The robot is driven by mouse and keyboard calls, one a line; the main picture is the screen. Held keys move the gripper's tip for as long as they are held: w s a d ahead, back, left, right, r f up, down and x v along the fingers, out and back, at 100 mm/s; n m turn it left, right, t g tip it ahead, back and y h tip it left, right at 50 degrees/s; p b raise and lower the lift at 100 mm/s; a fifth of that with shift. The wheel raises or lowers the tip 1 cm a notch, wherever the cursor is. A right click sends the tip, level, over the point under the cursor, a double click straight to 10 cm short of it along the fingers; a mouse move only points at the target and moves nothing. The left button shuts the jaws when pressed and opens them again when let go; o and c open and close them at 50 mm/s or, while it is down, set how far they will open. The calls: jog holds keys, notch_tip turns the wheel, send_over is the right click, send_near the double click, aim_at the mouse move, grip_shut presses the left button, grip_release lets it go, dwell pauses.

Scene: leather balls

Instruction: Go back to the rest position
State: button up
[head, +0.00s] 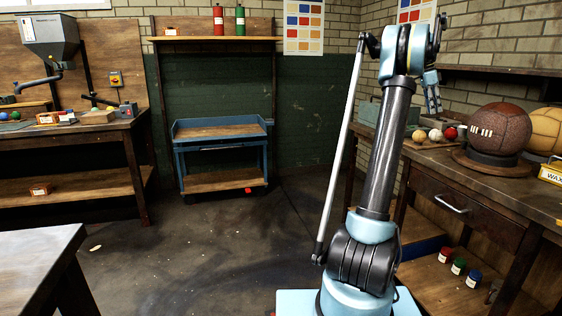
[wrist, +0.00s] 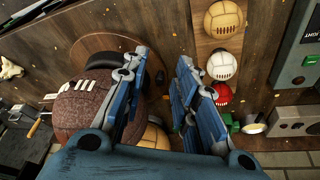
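My gripper (head: 432,92) is raised above the right workbench (head: 440,160), beside the wall. In the wrist view my gripper (wrist: 160,62) has its two blue fingers apart, with bare bench wood between the tips. I see nothing held. A large brown leather football (head: 499,130) sits on a round stand on the bench; it also shows at the left of the wrist view (wrist: 85,110). Small balls lie to its left: a cream ball (head: 419,136), another pale ball (head: 435,135) and a red one (head: 450,133).
A tan ball (head: 546,130) and a yellow wax box (head: 552,172) stand at the bench's right. Jars (head: 458,266) sit on its lower shelf. A blue cart (head: 222,150) stands at the back, another workbench (head: 70,135) at left. The middle floor is mostly clear.

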jog(key=s+a+f+n+t, duration=0.1)
jog(key=s+a+f+n, duration=0.15)
jog(key=s+a, duration=0.55)
jog(key=s+a+f+n+y, duration=0.1)
jog(key=s+a+n, duration=0.3)
jog(key=a, duration=0.8)
jog(key=s+a+f+n+t, duration=0.15)
jog(key=s+a+n, duration=0.3)
jog(key=a, duration=0.55)
jog(key=s+a+f+n+y, duration=0.1)
jog(key=s+a+f+n, duration=0.4)
jog(key=s+f, duration=0.8)
jog(key=s+a+f+n+t+y, duration=0.1)
jog(key=s+a+f+n, duration=0.3)
jog(key=s+a+f, duration=0.8)
jog(key=shift+s+f+n+y, duration=0.3)
jog(key=shift+s+f+n, duration=0.15)
jog(key=shift+s, duration=0.4)
